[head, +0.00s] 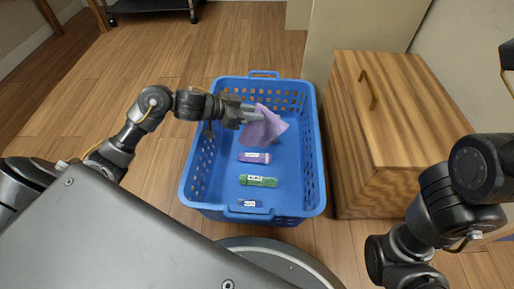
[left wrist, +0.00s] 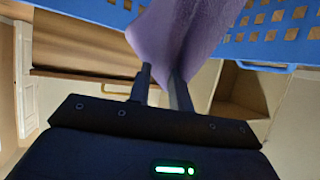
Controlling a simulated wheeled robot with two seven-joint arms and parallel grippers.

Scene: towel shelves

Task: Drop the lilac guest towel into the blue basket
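The lilac guest towel (head: 264,127) hangs from my left gripper (head: 256,115), over the inside of the blue basket (head: 217,99), near its far end. In the left wrist view the towel (left wrist: 178,35) is pinched between the two fingers of the gripper (left wrist: 160,85), and the basket's wall (left wrist: 262,52) shows behind it. I cannot tell whether the towel touches the basket's floor. The basket stands on the wooden floor. My right arm is at the right of the head view, but its gripper is out of view.
Inside the basket lie a rolled lilac item (head: 254,157), a green item (head: 258,181) and a blue item (head: 249,203), each with a white label. A wooden cabinet (head: 350,140) stands close to the basket's right. Bare floor (head: 110,110) lies to the left.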

